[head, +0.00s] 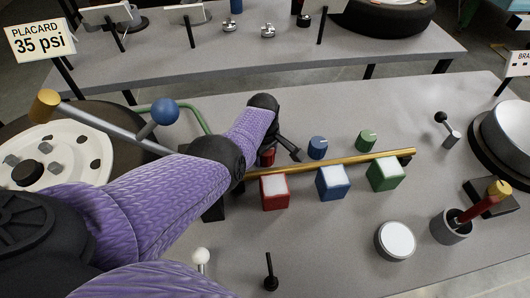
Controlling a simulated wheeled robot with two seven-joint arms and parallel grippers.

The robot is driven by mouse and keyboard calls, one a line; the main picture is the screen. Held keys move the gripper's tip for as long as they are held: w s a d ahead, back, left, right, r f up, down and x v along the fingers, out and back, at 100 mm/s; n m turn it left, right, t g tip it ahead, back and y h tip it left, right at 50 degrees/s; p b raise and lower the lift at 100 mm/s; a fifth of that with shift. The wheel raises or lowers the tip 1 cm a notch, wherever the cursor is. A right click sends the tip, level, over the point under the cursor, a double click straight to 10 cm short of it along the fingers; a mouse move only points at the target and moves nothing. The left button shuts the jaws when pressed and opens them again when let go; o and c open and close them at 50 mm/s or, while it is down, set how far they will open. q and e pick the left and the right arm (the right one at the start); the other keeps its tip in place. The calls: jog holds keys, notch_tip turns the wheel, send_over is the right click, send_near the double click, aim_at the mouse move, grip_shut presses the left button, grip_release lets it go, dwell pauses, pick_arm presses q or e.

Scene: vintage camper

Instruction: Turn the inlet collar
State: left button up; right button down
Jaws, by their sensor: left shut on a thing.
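A brass pipe (350,162) runs across the grey table, with red (274,193), blue (333,182) and green (385,174) blocks along its front. Behind it are a red knob (267,158), a blue knob (318,147) and a green knob (367,140). My left gripper (290,151) reaches down behind the pipe at the red knob, which is partly hidden by my arm. It looks shut on the red knob, though the fingertips are hard to make out. No part is labelled as the inlet collar. My arm hides the pipe's left end. My right gripper is not in view.
A white-topped round can (396,241), a cup with a red handle (450,226) and a small black lever (270,273) stand in front and right.

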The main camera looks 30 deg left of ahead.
pick_arm(q)
jog(key=o, duration=1.2)
notch_tip(320, 180, up, 10)
jog(key=p, duration=0.7)
jog(key=shift+s+p, duration=0.15)
jog(key=shift+p, duration=0.25)
jog(key=shift+f, duration=0.1)
